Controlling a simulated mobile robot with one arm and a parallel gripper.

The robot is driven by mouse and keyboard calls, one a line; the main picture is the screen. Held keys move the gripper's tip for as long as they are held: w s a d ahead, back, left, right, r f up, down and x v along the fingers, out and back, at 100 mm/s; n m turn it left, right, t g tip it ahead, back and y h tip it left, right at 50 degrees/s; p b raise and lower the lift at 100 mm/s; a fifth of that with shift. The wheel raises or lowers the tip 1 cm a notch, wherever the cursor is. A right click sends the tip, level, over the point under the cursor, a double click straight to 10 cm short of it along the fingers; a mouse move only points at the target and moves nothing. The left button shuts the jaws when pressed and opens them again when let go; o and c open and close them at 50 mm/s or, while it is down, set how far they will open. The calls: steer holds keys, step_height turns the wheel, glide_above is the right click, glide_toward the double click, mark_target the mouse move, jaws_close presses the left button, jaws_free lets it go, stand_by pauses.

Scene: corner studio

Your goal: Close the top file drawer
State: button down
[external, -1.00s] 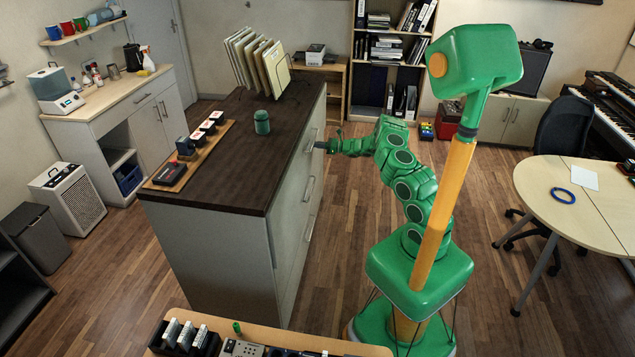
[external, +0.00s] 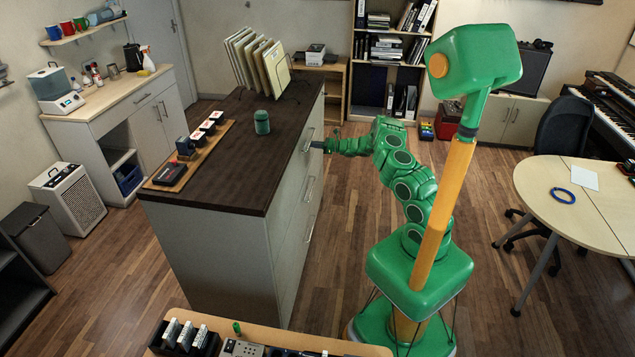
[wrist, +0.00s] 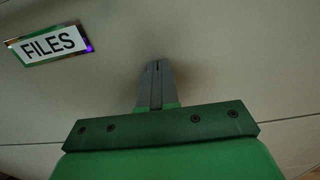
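The file cabinet has a dark top (external: 225,165) and a pale front with several bar handles. Its top file drawer (external: 316,118) looks flush or nearly flush with the front; a small gap cannot be ruled out. In the wrist view a pale drawer front (wrist: 225,60) fills the picture, with a FILES label (wrist: 47,45) at upper left. My gripper (external: 314,145) is at the upper part of the cabinet front, near the top handle. In the wrist view its fingers (wrist: 155,72) are together and empty, pointing at the panel; contact cannot be told for sure.
On the cabinet top stand a green jar (external: 262,122), a wooden tray with small items (external: 165,183) and a rack of folders (external: 262,65). Open wooden floor (external: 345,215) lies between the cabinet and my base. A round-ended table (external: 535,190) stands at the right.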

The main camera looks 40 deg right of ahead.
steer(key=v, duration=1.4)
steer(key=s+a+r+n+g+y, duration=0.2)
steer(key=a+r+n+g, duration=0.2)
steer(key=a+r, duration=0.45)
steer(key=s+a+r+n+g+y, duration=0.2)
steer(key=a+r+n+g, duration=0.15)
steer(key=a+r, duration=0.5)
steer(key=s+a+r+n+g+h, duration=0.25)
steer(key=s+a+n, duration=0.2)
steer(key=s, duration=0.35)
steer(key=s+a+r+n+g+h, duration=0.1)
steer(key=s+a+r+n+g, duration=0.25)
steer(key=s+a, duration=0.35)
steer(key=s+a+r+n+g+h, duration=0.25)
steer(key=s+a+r+n, duration=0.2)
steer(key=s, duration=0.45)
steer(key=s+d+f+n+h, duration=0.1)
steer(key=s+d+n+h, duration=0.2)
steer(key=s, duration=1)
steer(key=s+d+f+n+t+h, duration=0.1)
steer(key=s+d+n+h, duration=0.3)
steer(key=s+d+h, duration=0.3)
steer(key=s+d, duration=0.5)
steer(key=s, duration=0.2)
steer(key=shift+d+f+h, duration=0.15)
steer(key=shift+f+h, duration=0.1)
steer(key=shift+h, duration=0.15)
